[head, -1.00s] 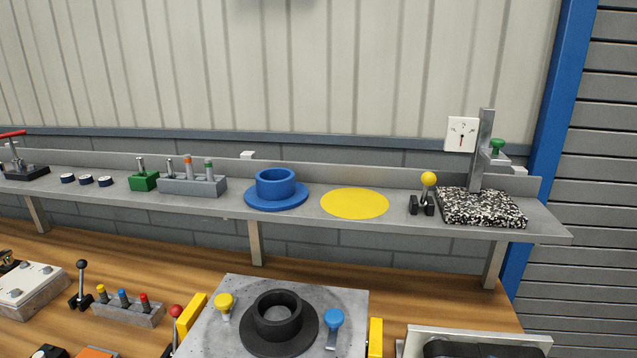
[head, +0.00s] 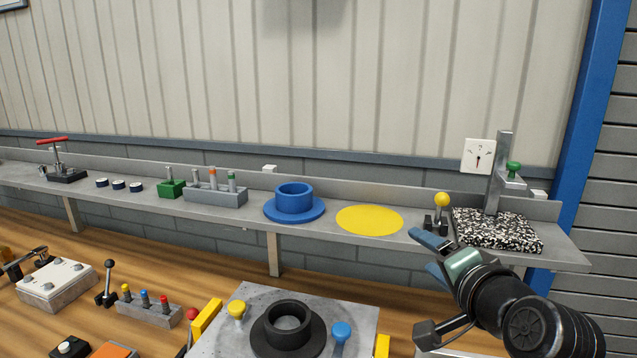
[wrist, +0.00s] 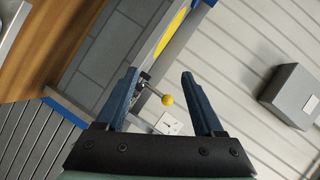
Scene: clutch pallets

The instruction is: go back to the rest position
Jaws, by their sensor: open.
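My gripper (head: 432,256) is at the lower right of the head view, in front of the shelf's right end. Its two blue fingers are apart, with nothing between them. In the wrist view the open fingers (wrist: 160,85) show with a yellow-knobbed lever (wrist: 167,100) beyond them in the background. In the head view that lever (head: 442,200) stands on the shelf, above and behind the fingertips. I cannot tell the exact gap between fingers and lever.
The shelf (head: 340,240) carries a blue flanged ring (head: 294,198), a yellow disc (head: 370,219) and a speckled block with a post (head: 497,229). Below, a grey plate (head: 220,345) holds a black flanged ring (head: 288,330). A grey box (wrist: 292,95) is on the wall.

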